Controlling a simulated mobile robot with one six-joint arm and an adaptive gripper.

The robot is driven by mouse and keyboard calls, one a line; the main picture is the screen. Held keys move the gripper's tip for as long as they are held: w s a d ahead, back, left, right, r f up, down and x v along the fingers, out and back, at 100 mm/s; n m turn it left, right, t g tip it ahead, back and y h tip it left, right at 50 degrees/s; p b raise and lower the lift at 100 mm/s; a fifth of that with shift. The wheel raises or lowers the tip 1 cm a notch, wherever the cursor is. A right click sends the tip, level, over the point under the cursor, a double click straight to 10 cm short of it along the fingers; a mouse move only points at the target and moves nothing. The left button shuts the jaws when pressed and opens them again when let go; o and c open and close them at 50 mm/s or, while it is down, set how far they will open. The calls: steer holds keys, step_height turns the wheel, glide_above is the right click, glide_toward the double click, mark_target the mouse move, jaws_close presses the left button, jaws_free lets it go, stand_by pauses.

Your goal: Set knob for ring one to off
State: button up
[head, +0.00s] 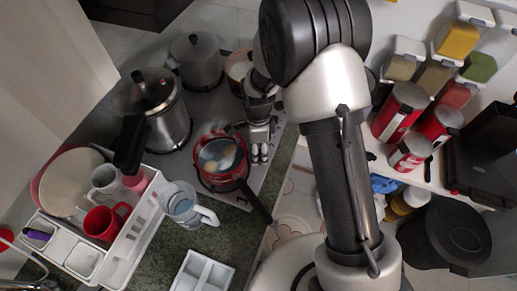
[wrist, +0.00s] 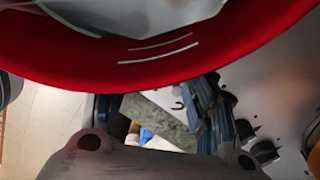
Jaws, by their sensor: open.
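The grey stove top (head: 210,112) carries several pots. My gripper (head: 259,154) points down over its right part, beside the red pan (head: 222,180) with food in it. In the wrist view the open fingers (wrist: 160,112) reach forward with nothing seen between them. Dark round knobs (wrist: 265,151) show on a grey metal surface to the right of the fingers, apart from the gripper as far as I can see. I cannot tell which knob belongs to ring one, or its setting. In the head view my arm and gripper hide part of the stove.
A red pot's curved side (wrist: 150,75) fills the top of the wrist view, close above the fingers. Steel pots (head: 165,125) stand at the left. A white dish rack (head: 135,225) and glass jug (head: 185,205) are in front. Red canisters (head: 398,112) stand at right.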

steer(key=shift+c, duration=0.6)
steer(key=c, duration=0.9)
steer(key=shift+n, duration=1.4)
steer(key=o, duration=1)
steer(key=r, duration=0.8)
steer(key=w+r, duration=0.1)
steer(key=r, duration=0.3)
steer(key=shift+a, duration=0.15)
steer(key=shift+s, duration=0.1)
